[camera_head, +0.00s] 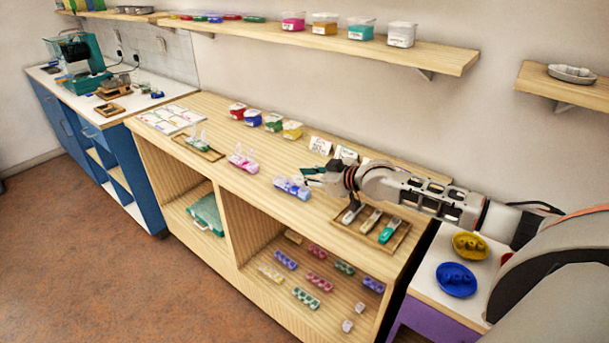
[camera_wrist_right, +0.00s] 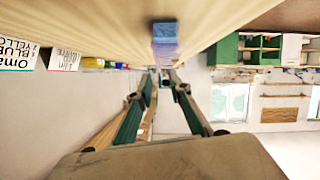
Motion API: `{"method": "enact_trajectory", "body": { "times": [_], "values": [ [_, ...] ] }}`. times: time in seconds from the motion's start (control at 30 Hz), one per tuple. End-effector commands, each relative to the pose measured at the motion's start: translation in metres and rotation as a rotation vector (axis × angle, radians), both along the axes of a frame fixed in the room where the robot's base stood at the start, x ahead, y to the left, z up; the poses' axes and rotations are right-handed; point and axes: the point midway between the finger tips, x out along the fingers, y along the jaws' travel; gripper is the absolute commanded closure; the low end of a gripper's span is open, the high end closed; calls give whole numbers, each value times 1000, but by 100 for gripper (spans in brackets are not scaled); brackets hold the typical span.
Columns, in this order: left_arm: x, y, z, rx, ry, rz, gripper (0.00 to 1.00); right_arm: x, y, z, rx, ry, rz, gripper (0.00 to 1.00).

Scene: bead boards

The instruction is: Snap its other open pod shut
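A blue-purple pod strip (camera_head: 292,187) lies on the wooden counter near its front edge. A pale translucent lid part shows at its left side; which pods are open is too small to tell. My right gripper (camera_head: 314,174) is just above and to the right of the strip, apart from it. In the right wrist view a blue end with a purple translucent part (camera_wrist_right: 165,38) sits just beyond the fingertips. The fingers (camera_wrist_right: 164,76) are drawn together with nothing visible between them. My left gripper is in neither view.
A pink strip (camera_head: 243,160) with raised lids and a green strip with raised lids in a tray (camera_head: 212,154) lie to the left. A wooden tray with several tools (camera_head: 371,219) is to the right.

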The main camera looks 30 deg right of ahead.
Motion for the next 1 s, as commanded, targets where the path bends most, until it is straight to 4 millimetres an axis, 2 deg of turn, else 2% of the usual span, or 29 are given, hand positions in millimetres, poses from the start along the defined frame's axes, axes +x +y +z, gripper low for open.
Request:
{"method": "enact_trajectory", "body": {
  "times": [0.27, 0.7, 1.0],
  "values": [
    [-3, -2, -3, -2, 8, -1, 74, -6, -3, 3, 0, 0, 0, 81],
    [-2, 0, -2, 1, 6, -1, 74, -71, -27, 29, -3, 2, 0, 81],
    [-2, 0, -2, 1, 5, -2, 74, -98, -37, 41, -1, 1, -1, 81]
  ]
}}
